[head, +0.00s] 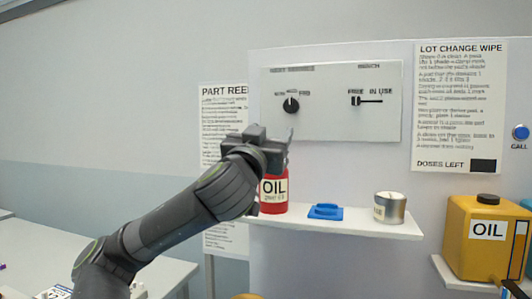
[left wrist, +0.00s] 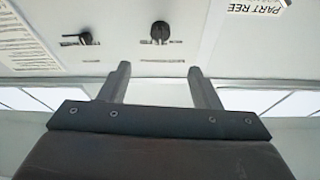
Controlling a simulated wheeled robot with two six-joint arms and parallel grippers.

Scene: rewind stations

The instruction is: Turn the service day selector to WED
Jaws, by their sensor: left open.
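The selector is a round black knob (head: 290,104) with a pale pointer mark, on the left of a light panel (head: 335,124) on the wall. The mark points roughly upward. The small lettering around it is too blurred to read. The knob also shows in the left wrist view (left wrist: 160,31), beyond the gap between my fingers. My left gripper (head: 281,146) is below the knob in the head view. It is open and empty, and its two fingers (left wrist: 159,72) are apart and clear of the knob. My right gripper does not show.
A yellow OIL container (head: 487,252) stands at right.

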